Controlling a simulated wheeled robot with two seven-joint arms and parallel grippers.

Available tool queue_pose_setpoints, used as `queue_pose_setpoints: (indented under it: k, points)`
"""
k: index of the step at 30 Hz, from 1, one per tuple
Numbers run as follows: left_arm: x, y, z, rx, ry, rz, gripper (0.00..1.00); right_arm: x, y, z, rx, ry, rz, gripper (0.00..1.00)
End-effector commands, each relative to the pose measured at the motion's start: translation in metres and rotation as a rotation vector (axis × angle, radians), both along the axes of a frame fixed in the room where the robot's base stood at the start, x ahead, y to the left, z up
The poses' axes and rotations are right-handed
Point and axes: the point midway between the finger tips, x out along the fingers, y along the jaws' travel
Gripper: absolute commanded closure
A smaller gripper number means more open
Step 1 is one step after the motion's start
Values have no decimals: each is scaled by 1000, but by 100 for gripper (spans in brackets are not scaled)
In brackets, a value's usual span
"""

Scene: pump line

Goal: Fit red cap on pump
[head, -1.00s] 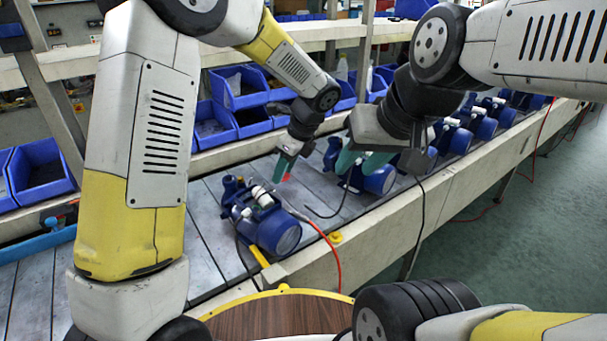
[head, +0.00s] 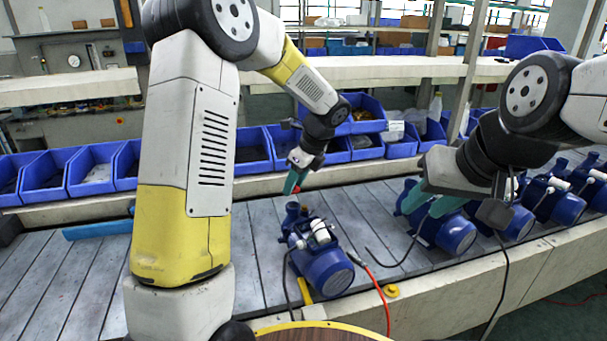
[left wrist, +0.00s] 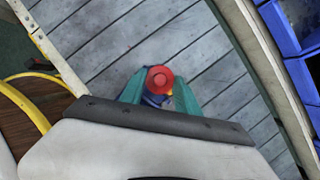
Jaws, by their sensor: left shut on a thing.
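The blue pump (head: 327,270) stands on the grey slatted bench, with its upright port (head: 292,213) at the back left. My left gripper (head: 294,184) points down just above this port. It is shut on the red cap (left wrist: 159,79), which sits between the teal fingertips in the left wrist view. Blue pump body (left wrist: 155,100) shows just below the cap there. My right gripper (head: 432,206) is to the right, in front of another blue pump (head: 450,232). Its teal fingers are apart, with nothing seen between them.
More blue pumps (head: 553,200) stand along the bench to the right. Blue bins (head: 95,170) line the back. A red hose (head: 382,300) and a yellow knob (head: 391,291) are at the front edge. A blue tube (head: 97,229) lies left; bench slats around it are clear.

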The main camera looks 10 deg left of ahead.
Motion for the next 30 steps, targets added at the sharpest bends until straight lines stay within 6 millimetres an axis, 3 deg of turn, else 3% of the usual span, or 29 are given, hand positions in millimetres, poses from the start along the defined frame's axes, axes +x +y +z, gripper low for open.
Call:
queue_pose_setpoints:
  k: [12,30]
  points:
    - [0,-1,-35,0,2,-1,99,0,0,0,0,0,0,64]
    - [0,-1,-39,-1,0,0,99,0,0,0,0,0,0,64]
